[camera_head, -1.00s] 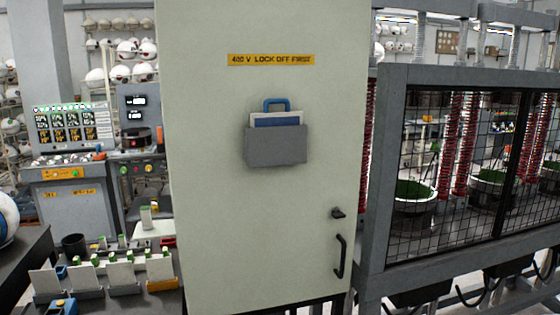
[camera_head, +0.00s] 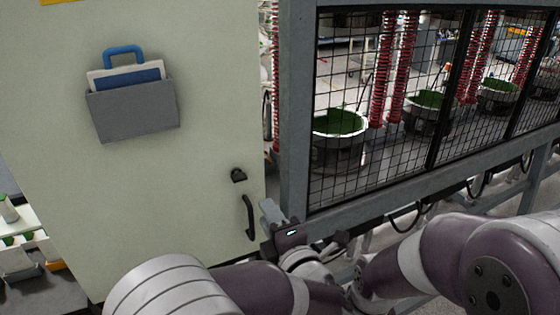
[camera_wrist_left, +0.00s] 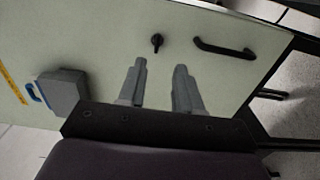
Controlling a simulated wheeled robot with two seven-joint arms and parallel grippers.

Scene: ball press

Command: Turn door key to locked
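The door key (camera_head: 239,175) is a small black knob on the pale green cabinet door (camera_head: 200,220), above the black door handle (camera_head: 250,217). In the left wrist view the key (camera_wrist_left: 157,42) and the handle (camera_wrist_left: 225,49) both show. My left gripper (camera_head: 268,212) is beside the handle in the head view, right of and below the key. In the wrist view its two grey fingers (camera_wrist_left: 160,66) are apart with nothing between them. The key appears just beyond the fingertips; a gap remains. My right arm shows at right; its gripper is not visible.
A grey document holder (camera_head: 135,108) with a blue-handled item hangs on the door. A mesh cage (camera_head: 400,120) with red coils and green-filled bowls stands right of the cabinet. Trays with white items (camera_head: 20,250) are at lower left.

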